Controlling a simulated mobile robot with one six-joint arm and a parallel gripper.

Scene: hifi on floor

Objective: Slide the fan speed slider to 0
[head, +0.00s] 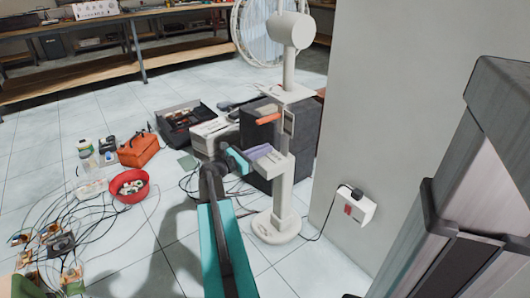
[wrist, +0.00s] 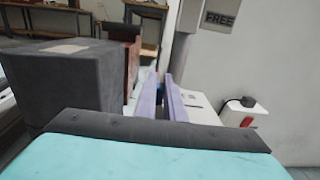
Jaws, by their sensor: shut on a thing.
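The white standing fan (head: 288,75) stands left of the wall, with its round cage at the top and its disc base (head: 277,230) on the floor. The fingers are close together, shut on what appears to be the fan speed slider. The slider is hidden by the fingers, and its setting cannot be read.
A dark grey box (wrist: 65,75) stands left of my fingers. A wall outlet (head: 352,207) is at right. An orange tool box (head: 138,150), a red bowl (head: 131,196) and loose cables lie at left. An orange handle-like thing (head: 268,119) is by the column.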

